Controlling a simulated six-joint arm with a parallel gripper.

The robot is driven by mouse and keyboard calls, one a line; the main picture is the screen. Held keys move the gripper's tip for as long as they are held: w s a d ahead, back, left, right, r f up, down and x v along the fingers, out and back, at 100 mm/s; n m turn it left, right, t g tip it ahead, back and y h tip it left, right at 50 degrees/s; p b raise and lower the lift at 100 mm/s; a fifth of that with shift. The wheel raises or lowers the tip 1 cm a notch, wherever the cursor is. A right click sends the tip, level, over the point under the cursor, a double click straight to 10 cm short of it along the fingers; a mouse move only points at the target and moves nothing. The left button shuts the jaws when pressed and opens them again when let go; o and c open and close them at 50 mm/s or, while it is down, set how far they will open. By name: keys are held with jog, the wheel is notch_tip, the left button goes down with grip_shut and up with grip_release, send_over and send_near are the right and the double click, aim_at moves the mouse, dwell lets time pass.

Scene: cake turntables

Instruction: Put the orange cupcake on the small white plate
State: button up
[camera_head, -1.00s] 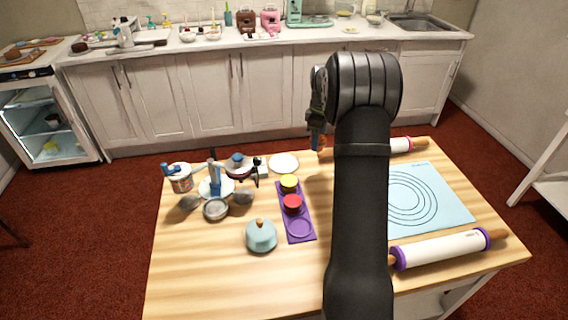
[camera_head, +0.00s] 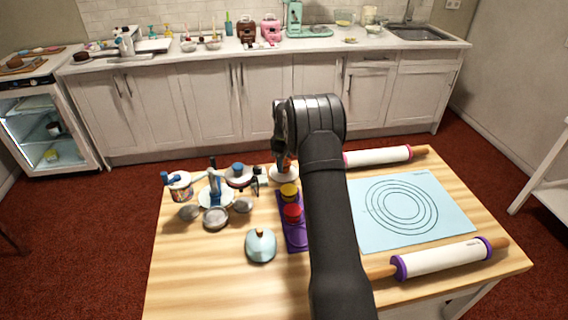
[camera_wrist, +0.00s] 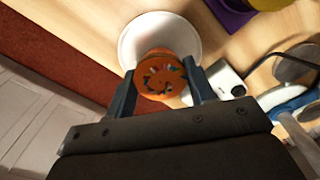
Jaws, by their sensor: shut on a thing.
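The orange cupcake (camera_wrist: 160,74), with dark and coloured bits on top, is between the fingers of my gripper (camera_wrist: 160,90) in the wrist view. My gripper is shut on it. The small white plate (camera_wrist: 134,40) lies behind and below the cupcake in the wrist view, and the cupcake overlaps its near part. In the head view my gripper (camera_head: 283,165) is over the plate (camera_head: 280,178), at the table's far edge. I cannot tell whether the cupcake touches the plate.
A purple tray (camera_head: 297,240) with yellow (camera_head: 289,191) and red (camera_head: 292,213) cupcakes lies close to the plate. A white device with a cable (camera_wrist: 222,78) sits beside it. A rolling pin (camera_head: 378,156) and blue mat (camera_head: 405,215) are to the right.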

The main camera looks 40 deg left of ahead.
jog(key=shift+f, duration=0.5)
jog(key=shift+f, duration=0.15)
jog(key=o, duration=1.1)
jog(key=shift+c, duration=0.2)
notch_tip(320, 180, up, 12)
jog(key=shift+r, duration=0.2)
